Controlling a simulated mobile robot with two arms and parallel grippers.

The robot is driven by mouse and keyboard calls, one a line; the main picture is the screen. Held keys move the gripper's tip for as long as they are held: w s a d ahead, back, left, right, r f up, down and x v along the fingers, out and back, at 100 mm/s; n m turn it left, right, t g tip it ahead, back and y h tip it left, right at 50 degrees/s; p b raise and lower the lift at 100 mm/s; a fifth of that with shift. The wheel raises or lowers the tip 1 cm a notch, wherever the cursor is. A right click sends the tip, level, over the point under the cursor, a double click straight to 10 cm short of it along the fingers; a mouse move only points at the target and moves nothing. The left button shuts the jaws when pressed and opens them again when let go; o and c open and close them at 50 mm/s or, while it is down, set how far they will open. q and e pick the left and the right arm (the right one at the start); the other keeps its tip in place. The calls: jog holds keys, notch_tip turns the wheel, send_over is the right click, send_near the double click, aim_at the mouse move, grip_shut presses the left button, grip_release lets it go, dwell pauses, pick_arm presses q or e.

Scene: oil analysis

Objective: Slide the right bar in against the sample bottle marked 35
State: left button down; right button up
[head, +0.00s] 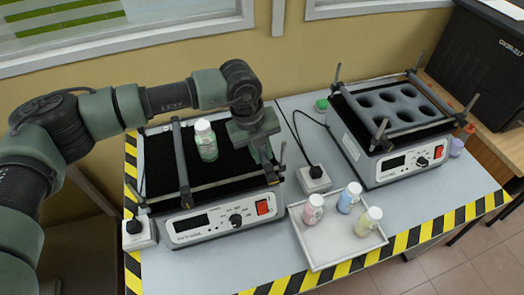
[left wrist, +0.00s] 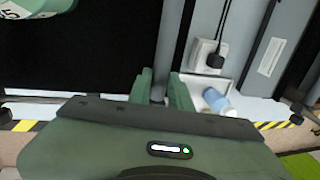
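The right bar (left wrist: 172,35) runs along the bed to the right of the bottle, with a clear gap between. My left gripper (left wrist: 161,92) is over this bar, its green fingers close on both sides of it; it also shows in the head view (head: 262,152). My right gripper is out of view.
The left bar (head: 180,165) lies just left of the bottle. A tray (head: 316,247) with three small bottles stands at front right. Another shaker (head: 395,165) with a holed block stands further right. A power socket (head: 314,179) sits between the shakers.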

pick_arm(q)
jog(key=s+a+b, duration=0.1)
jog(key=a, duration=0.3)
jog(key=s+a+b, duration=0.1)
jog(key=a, duration=0.3)
jog(key=s+a+b, duration=0.1)
jog(key=s+a, duration=0.1)
jog(key=a, duration=0.2)
jog(key=shift+a, duration=0.4)
jog(key=c, duration=1.5)
grip_release()
jog(key=shift+o, duration=1)
notch_tip(320, 180, up, 8)
jog(key=a+b, duration=0.1)
jog(key=shift+s+a+f+b, duration=0.15)
jog(key=shift+s+a+b, duration=0.1)
jog(key=shift+b, duration=0.15)
